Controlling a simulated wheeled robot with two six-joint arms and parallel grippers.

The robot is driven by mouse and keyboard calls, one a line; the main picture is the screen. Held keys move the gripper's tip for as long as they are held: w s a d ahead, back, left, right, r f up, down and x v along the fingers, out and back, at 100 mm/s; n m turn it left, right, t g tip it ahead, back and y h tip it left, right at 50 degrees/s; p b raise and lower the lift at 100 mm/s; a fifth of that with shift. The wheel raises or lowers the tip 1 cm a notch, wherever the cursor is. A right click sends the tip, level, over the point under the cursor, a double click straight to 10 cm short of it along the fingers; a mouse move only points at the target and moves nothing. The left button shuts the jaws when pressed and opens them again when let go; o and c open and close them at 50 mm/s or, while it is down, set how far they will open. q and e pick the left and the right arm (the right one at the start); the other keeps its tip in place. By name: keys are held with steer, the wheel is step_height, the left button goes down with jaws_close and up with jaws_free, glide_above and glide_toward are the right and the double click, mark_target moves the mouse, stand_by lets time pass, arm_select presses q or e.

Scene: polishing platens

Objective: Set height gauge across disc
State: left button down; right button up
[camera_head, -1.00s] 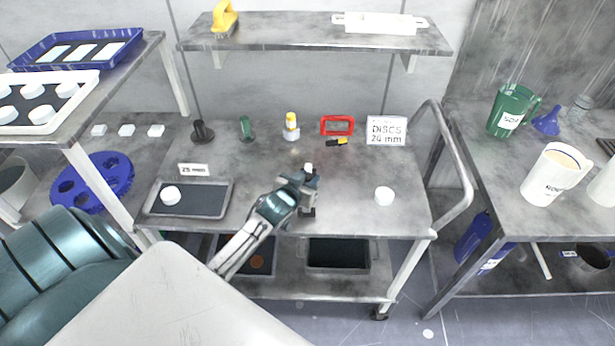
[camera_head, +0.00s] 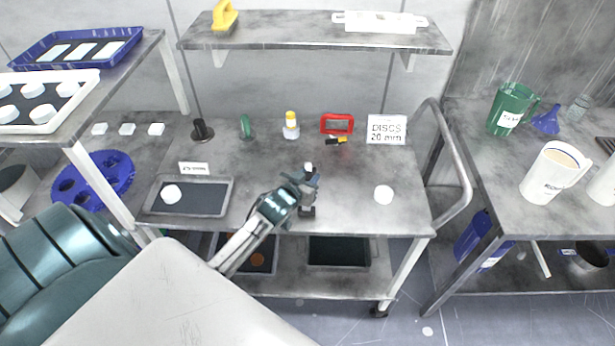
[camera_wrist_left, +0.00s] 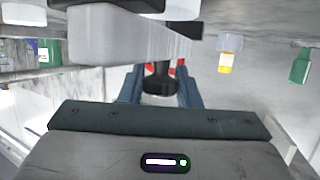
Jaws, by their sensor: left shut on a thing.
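My left gripper (camera_head: 300,188) is over the front middle of the grey table. It is shut on the height gauge, which has a black stem (camera_wrist_left: 158,80) between the blue fingers in the left wrist view. A grey bar (camera_wrist_left: 120,38), apparently part of the gauge, shows close to that camera. In the head view a pale tip and dark foot show around the gripper, which hides most of the gauge. A white disc (camera_head: 384,195) lies on the table to the right, apart from gripper and gauge. My right gripper is not in view.
A dark tray (camera_head: 222,200) with a white disc (camera_head: 171,193) is at left. Behind are a black handled piece (camera_head: 202,130), green piece (camera_head: 246,127), yellow-topped bottle (camera_head: 291,126), red frame (camera_head: 337,116) and DISCS sign (camera_head: 387,130). The table around the right disc is clear.

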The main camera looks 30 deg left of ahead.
arm_select(q)
steer(key=shift+f, duration=0.1)
steer(key=shift+f, duration=0.25)
stand_by(0.7)
steer(key=shift+f+b, duration=0.25)
steer(key=shift+b, duration=0.05)
stand_by(0.3)
steer(key=c, duration=1)
jaws_free()
steer(key=shift+s, duration=0.1)
steer(key=b+v, duration=0.2)
steer(key=v, duration=0.8)
steer(key=shift+s+b, duration=0.3)
steer(key=shift+b, duration=0.1)
